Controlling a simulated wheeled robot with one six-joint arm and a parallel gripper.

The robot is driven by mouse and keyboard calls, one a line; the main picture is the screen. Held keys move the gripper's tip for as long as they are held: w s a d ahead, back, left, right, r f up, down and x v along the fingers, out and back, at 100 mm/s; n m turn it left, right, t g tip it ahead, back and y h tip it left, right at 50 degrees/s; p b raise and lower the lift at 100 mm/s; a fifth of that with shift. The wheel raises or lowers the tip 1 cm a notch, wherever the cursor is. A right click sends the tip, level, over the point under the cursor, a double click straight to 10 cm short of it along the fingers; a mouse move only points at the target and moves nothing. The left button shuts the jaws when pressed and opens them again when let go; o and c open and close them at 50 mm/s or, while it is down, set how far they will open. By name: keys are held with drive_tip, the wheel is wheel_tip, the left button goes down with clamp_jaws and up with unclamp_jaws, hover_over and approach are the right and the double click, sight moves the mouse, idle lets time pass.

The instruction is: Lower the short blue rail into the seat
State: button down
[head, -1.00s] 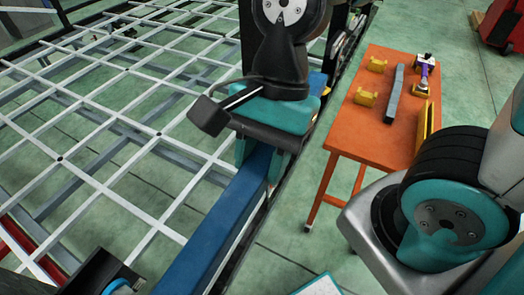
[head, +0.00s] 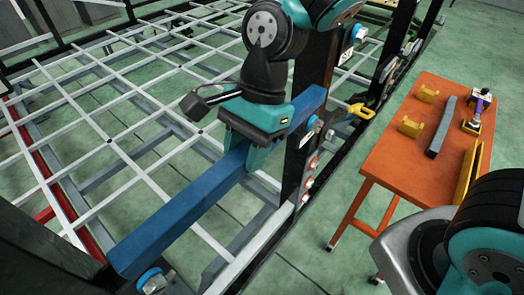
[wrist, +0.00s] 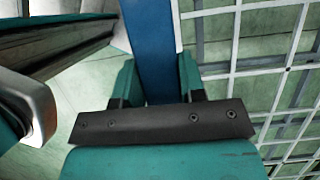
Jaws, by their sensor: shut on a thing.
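The short blue rail (head: 185,210) runs diagonally across the middle of the head view. My gripper (head: 255,158) is shut around it, nearer its far end. In the wrist view the rail (wrist: 150,50) passes between the two fingers of my gripper (wrist: 157,82). The rail's far end lies beside a dark upright post (head: 303,135) with blue-headed bolts. Its near end is close to another blue-headed bolt (head: 151,281) on a dark part at the bottom. I cannot clearly make out the seat, or whether the rail touches it.
A white lattice frame (head: 113,147) spreads out at left and below the rail. An orange table (head: 400,165) at right holds yellow brackets (head: 411,127), a grey bar (head: 441,127) and a purple-handled tool (head: 478,110). Green floor is open between table and frame.

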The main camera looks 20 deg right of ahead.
wheel_tip(320, 180, down, 7)
drive_tip(key=w+a+b, duration=0.1)
drive_tip(key=w+a, duration=0.1)
drive_tip(key=shift+w+b, duration=0.35)
drive_tip(key=shift+w, duration=0.05)
drive_tip(key=shift+f, duration=0.35)
idle(0.7)
drive_tip(key=c, duration=0.6)
unclamp_jaws()
